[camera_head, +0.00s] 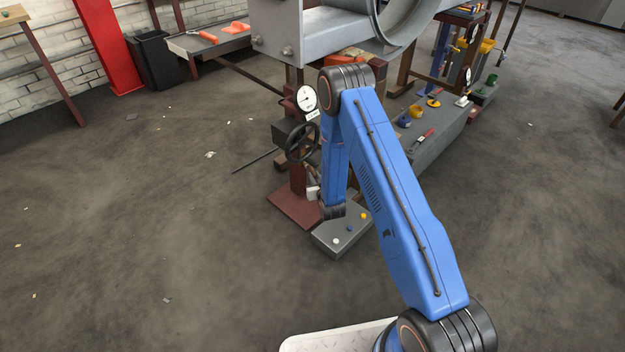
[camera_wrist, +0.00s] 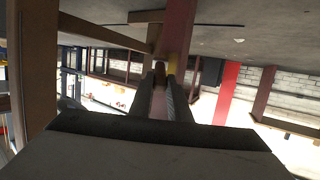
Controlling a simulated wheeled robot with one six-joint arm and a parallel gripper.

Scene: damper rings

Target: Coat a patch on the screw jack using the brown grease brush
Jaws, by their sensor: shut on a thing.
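A dark red stand on a flat base plate (camera_head: 290,212) carries a black handwheel (camera_head: 302,142); it looks like the screw jack. My gripper (camera_wrist: 160,88) is shut on a slim thing with a brown end (camera_wrist: 159,68), which I take to be the brown grease brush. In the head view my gripper (camera_head: 312,188) is small, beside the stand's lower post and below the handwheel. My arm hides part of the stand. I cannot tell whether the brush touches it. In the wrist view a dark red post (camera_wrist: 180,25) stands just beyond the fingertips.
A round gauge (camera_head: 306,98) is above the handwheel, with a large grey duct (camera_head: 330,30) overhead. A thin rod (camera_head: 255,161) sticks out left. A grey bench (camera_head: 440,140) stands behind my arm. Floor is open left.

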